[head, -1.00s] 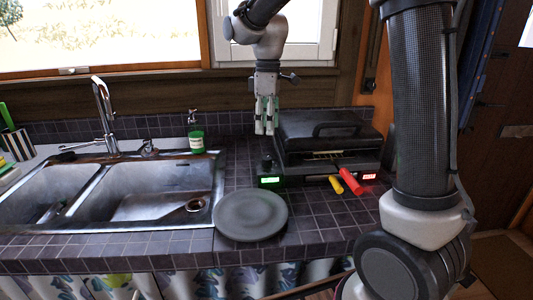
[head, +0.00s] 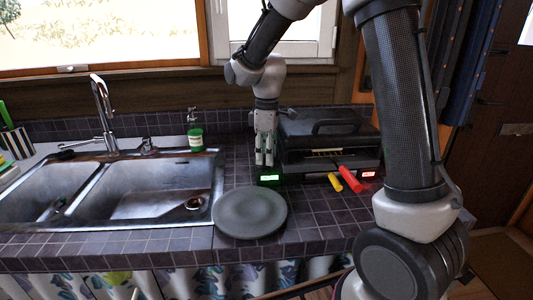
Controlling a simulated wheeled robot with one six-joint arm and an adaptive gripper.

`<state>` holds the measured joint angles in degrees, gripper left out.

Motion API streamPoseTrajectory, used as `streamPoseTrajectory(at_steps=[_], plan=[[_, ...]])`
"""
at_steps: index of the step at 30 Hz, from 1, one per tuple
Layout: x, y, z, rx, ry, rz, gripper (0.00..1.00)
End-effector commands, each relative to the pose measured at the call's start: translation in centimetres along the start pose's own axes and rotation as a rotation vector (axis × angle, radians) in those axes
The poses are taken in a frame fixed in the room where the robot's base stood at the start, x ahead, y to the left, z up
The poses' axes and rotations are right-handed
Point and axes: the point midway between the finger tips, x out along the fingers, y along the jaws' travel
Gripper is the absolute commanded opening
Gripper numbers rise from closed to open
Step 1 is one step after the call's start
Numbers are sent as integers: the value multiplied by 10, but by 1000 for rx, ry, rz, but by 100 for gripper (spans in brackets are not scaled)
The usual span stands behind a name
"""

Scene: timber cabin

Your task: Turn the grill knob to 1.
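A black grill (head: 335,155) with a closed lid and a curved handle stands on the tiled counter. A dark control box with a lit green display (head: 269,178) sits at its front left corner. My gripper (head: 264,163) points straight down right above this box, its two fingers a little apart. The knob on top of the box is mostly hidden behind the fingers. I cannot tell whether they touch it. The figure on the display is too small to read.
A red display (head: 368,174) glows at the grill's right front. A red handle (head: 350,179) and a yellow one (head: 336,182) stick out in front. A dark round plate (head: 250,212) lies nearer. A sink (head: 140,195) and a green soap bottle (head: 195,137) are left.

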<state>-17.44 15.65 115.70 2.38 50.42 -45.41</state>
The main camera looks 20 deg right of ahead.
Motion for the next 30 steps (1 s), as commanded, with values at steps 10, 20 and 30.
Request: streamPoseTrajectory(at_steps=[10, 20, 30], plan=[[0, 0, 0, 38, 2, 0, 2], [0, 0, 1, 357, 16, 0, 2], [0, 0, 0, 374, 16, 0, 31]])
